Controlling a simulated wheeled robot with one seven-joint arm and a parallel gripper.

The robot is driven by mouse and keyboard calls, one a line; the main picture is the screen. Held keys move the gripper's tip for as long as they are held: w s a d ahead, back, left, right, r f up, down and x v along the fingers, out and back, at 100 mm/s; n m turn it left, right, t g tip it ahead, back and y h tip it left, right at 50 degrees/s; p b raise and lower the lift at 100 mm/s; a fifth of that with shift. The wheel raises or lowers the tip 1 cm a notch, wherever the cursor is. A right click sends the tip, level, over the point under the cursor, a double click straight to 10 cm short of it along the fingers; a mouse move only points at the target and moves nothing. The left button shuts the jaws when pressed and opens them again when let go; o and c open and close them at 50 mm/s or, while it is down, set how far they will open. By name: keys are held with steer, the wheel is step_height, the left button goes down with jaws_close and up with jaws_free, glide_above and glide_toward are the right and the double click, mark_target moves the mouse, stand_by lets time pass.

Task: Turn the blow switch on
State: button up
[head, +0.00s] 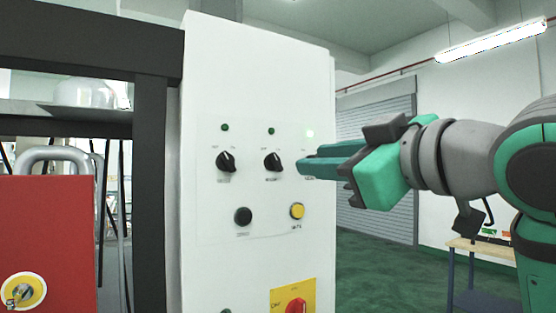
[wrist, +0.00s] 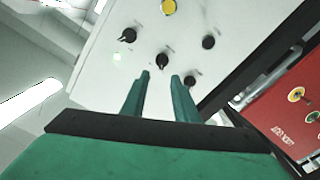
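A white control panel (head: 258,80) carries black rotary switches. In the head view, the left switch (head: 226,161) and middle switch (head: 273,161) show; the right one is hidden behind my gripper (head: 303,167). All three show in the wrist view: right switch (wrist: 127,35), middle switch (wrist: 162,60) and left switch (wrist: 190,82), partly behind a finger. Labels are too small to read, so I cannot tell which is blow. My gripper (wrist: 161,75) is open and empty, its fingertips pointing at the middle switch in the wrist view. Contact is not visible.
The right lamp (head: 309,133) glows green; the left lamp (head: 225,127) and middle lamp (head: 271,131) are dark. Below are a black button (head: 242,216), a yellow button (head: 297,211) and a red knob (head: 295,305). A red cabinet (head: 60,230) stands left.

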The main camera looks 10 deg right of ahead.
mark_target(277, 159)
steer(key=x, duration=1)
steer(key=shift+w+a, duration=0.25)
steer(key=shift+a, duration=0.15)
jaws_close()
